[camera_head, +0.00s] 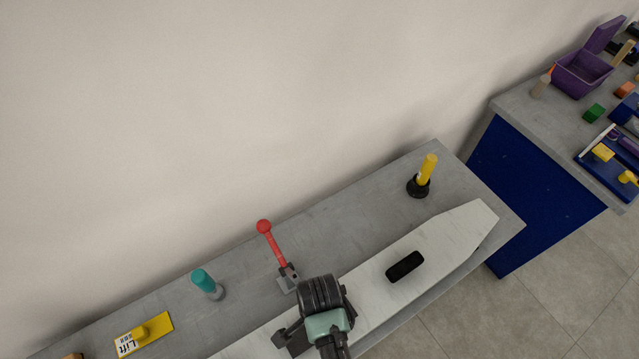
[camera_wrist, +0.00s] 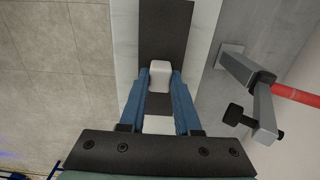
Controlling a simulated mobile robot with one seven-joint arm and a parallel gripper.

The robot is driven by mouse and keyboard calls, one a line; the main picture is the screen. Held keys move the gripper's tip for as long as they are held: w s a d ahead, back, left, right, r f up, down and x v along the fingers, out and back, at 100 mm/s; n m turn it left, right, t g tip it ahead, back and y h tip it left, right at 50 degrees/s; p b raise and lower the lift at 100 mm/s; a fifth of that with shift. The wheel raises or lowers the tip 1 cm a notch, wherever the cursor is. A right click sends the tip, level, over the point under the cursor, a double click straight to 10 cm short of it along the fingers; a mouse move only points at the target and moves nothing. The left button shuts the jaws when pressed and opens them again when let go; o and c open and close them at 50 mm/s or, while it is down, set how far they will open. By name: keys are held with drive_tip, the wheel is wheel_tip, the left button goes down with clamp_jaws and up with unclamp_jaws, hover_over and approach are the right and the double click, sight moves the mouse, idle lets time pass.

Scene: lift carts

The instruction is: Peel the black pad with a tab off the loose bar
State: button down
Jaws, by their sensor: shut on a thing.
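The loose bar is a long pale marbled board (camera_head: 447,236) with a pointed right end, lying along the front of the grey bench. In the wrist view a flat black pad (camera_wrist: 166,30) lies along the pale surface, with a white block-like tab (camera_wrist: 160,68) near its lower end. My gripper (camera_wrist: 161,76) has its blue fingers shut on the white tab. The pad appears flat, but whether any edge has lifted I cannot tell. In the head view my wrist covers the fingers and most of this place. A separate rounded black piece (camera_head: 404,266) rests on the bar further right.
A red-handled toggle clamp (camera_head: 274,252) stands close behind my wrist; its red handle (camera_wrist: 298,94) also shows in the wrist view. A blue-sided bench is at right.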

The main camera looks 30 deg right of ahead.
drive_tip(key=shift+r+p, duration=3.5)
drive_tip(key=shift+p, duration=0.3)
